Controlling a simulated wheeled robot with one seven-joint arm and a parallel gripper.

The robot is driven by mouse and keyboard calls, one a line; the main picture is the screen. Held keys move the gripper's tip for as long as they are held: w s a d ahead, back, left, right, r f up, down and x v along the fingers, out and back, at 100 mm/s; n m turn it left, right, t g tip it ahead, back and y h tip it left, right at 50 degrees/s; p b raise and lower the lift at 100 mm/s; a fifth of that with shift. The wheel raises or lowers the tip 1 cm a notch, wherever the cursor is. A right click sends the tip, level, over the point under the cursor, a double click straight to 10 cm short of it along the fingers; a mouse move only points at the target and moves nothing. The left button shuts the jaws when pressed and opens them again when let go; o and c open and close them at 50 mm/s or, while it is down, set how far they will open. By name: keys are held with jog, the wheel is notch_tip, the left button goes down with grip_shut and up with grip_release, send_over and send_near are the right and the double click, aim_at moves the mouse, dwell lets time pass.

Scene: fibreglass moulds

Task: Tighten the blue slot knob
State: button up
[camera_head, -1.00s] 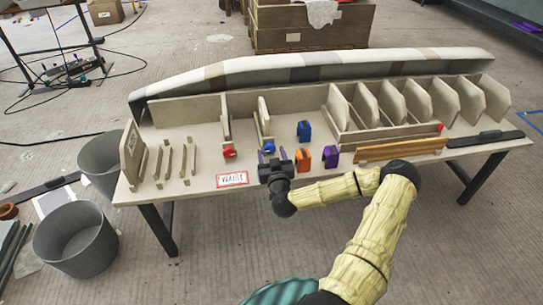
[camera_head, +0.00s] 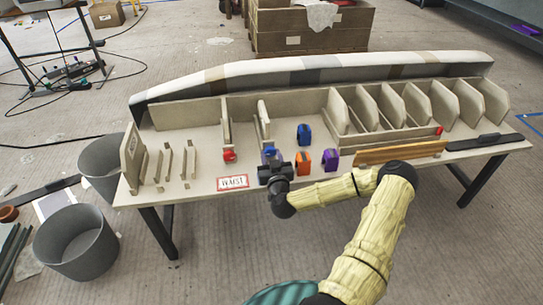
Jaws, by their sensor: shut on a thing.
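The blue slot knob (camera_head: 269,151) sits at the front foot of an upright divider plate (camera_head: 263,118) in the middle of the table (camera_head: 205,188). My gripper (camera_head: 270,157) reaches it from the front edge and is shut on it. The fingers and the dark gripper body hide part of the knob. I cannot tell from this view how far the knob is turned.
A red knob (camera_head: 229,155) is to the left. Blue (camera_head: 304,134), orange (camera_head: 302,161) and purple (camera_head: 330,159) clamp-like pieces stand close on the right. A "WAIST" sign (camera_head: 233,182) lies at the front edge. Several divider plates stand farther right.

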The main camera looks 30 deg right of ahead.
jog(key=shift+r+m+p, duration=0.2)
jog(key=shift+m+p, duration=0.1)
jog(key=shift+p, duration=0.3)
jog(key=shift+m+p, duration=0.7)
jog(key=shift+p, duration=0.15)
jog(key=m+p, duration=0.2)
jog(key=m, duration=0.3)
jog(key=shift+f, duration=0.2)
jog(key=shift+m, duration=0.3)
jog(key=o, duration=1)
jog(key=shift+s+a, duration=0.1)
jog(key=p+v, duration=0.3)
jog(key=v, duration=1.4)
jog(key=shift+s, duration=0.15)
